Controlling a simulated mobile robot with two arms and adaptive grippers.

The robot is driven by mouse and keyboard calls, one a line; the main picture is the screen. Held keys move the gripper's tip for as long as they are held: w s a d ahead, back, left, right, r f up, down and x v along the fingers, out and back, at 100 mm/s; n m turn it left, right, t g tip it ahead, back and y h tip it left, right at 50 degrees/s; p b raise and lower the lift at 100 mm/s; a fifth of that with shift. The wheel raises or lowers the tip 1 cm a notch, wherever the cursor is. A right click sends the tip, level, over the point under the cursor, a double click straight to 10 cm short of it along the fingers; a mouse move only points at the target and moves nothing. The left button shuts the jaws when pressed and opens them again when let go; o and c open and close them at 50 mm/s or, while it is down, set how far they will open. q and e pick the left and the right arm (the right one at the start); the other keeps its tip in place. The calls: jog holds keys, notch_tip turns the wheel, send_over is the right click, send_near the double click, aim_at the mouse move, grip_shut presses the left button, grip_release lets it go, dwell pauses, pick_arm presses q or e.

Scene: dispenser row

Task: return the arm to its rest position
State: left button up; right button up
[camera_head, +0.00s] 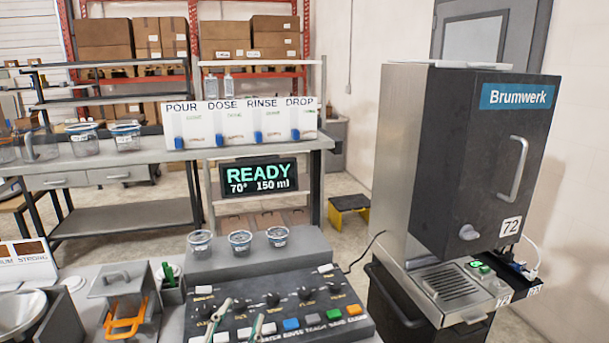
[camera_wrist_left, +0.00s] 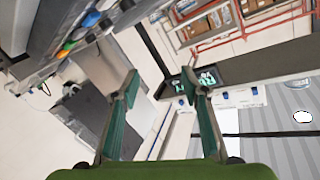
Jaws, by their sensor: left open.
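My left gripper (camera_head: 241,310) shows at the bottom of the head view, over the left part of the dark control panel (camera_head: 318,322). Only its two pale green fingers show there, apart from each other; the rest of the arm is out of the picture. In the left wrist view the two green fingers of the gripper (camera_wrist_left: 160,86) stand wide apart with nothing between them. The gripper is open and empty. I cannot tell from the head view how far the fingertips are above the panel. My right gripper is in neither view.
The Brumwerk machine (camera_head: 480,150) stands at the right with a drip tray (camera_head: 448,284). Three small lidded cups (camera_head: 239,241) stand on a grey step behind the panel. A grey box with an orange handle (camera_head: 125,318) is at the left. A READY display (camera_head: 259,176) hangs behind.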

pick_arm(q)
jog(key=s+a+f+n+g+y, duration=0.1)
jog(key=s+a+f+n+g, duration=0.15)
jog(key=s+f, duration=0.4)
jog(key=s+a+f+n+g+y, duration=0.1)
jog(key=s+a+f+g, duration=0.3)
jog(key=s+f, duration=0.3)
jog(key=s+a+f+g, duration=0.1)
jog(key=s+f+g, duration=0.35)
jog(key=s, duration=0.35)
jog(key=s+f+g, duration=0.3)
jog(key=s+f, duration=0.3)
jog(key=s, duration=0.3)
notch_tip(320, 180, down, 32)
jog(key=s+b, duration=0.2)
jog(key=b, duration=0.4)
jog(key=s+a+f+g+b, duration=0.2)
jog(key=s+a+f+b, duration=0.1)
jog(key=s+f, duration=1.3)
notch_tip(320, 180, down, 3)
jog(key=shift+s+f+b, duration=0.1)
jog(key=shift+s+b, duration=0.3)
jog(key=shift+b, duration=0.1)
